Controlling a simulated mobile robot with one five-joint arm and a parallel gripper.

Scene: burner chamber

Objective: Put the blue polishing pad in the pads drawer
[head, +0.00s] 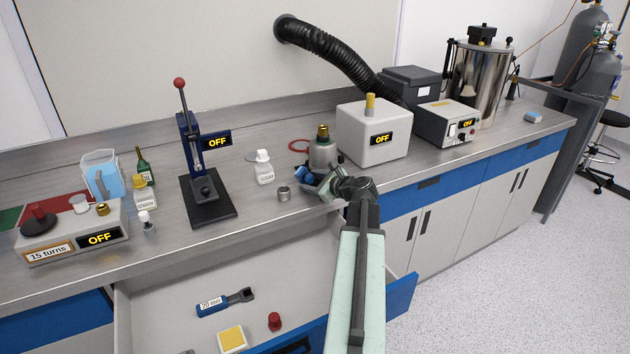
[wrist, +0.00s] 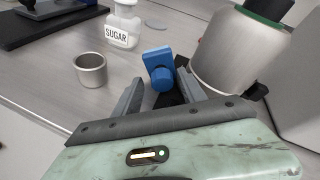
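In the head view the blue piece (head: 303,174) is left of my gripper (head: 325,186), beside the metal canister. The open drawer (head: 128,318) below the bench holds a yellow pad (head: 231,340), a red knob (head: 274,321) and a blue-handled 20 mm tool (head: 224,302). I cannot read the drawer's label.
Close to my gripper stand the metal canister (head: 323,154), a small metal cup (head: 284,193) and a sugar bottle (head: 264,168). A press (head: 205,185) stands further left. A white box (head: 373,135) marked OFF stands behind right. My arm reaches over the drawer's right side.

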